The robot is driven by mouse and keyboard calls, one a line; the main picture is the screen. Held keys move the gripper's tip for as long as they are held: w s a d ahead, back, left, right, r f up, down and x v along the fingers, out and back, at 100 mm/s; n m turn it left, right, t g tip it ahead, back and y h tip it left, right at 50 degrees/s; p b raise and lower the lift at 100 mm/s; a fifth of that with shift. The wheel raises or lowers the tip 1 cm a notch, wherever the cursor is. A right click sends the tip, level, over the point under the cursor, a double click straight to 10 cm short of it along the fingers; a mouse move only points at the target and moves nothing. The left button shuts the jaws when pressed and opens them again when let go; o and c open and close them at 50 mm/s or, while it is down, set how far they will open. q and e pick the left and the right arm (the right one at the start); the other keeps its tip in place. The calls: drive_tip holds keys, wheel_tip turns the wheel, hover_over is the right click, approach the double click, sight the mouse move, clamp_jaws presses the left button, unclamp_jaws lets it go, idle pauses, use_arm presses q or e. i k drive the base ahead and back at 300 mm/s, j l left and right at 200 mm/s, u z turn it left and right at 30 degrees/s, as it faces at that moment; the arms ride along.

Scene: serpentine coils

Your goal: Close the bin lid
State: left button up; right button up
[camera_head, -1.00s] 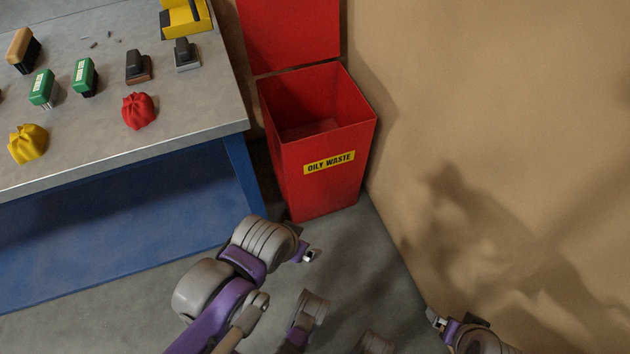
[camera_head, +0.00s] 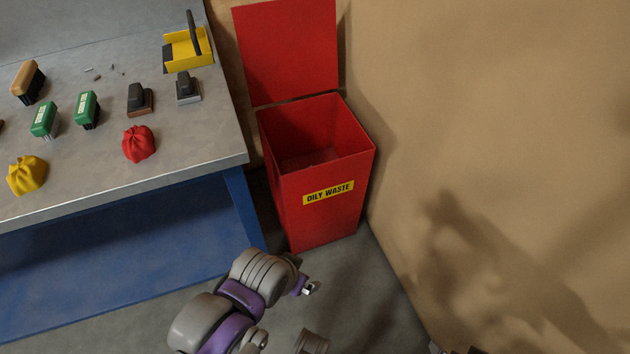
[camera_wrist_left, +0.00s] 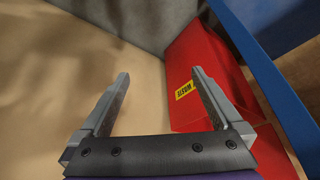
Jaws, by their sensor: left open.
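The red bin (camera_head: 325,212) with a yellow "OILY WASTE" label stands on the floor between the workbench and the tan wall. Its red lid (camera_head: 288,50) is raised upright at the back, and the bin's top is open. My left gripper (camera_head: 312,288) is in front of and below the bin, apart from it. In the left wrist view my left gripper (camera_wrist_left: 163,85) has its two fingers spread wide with nothing between them. The bin (camera_wrist_left: 196,65) shows there behind the right-hand finger. Only a sliver of my right arm shows at the bottom edge of the head view; its gripper cannot be made out.
A metal-topped workbench (camera_head: 110,170) with blue legs is at the left. It bears brushes, a red cloth (camera_head: 138,144), a yellow cloth (camera_head: 27,175) and a yellow dustpan-like item (camera_head: 188,50). The tan wall (camera_head: 480,120) is close on the bin's right. Floor in front of the bin is clear.

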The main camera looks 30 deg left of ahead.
sight(289, 49)
drive_tip(key=u, duration=1.4)
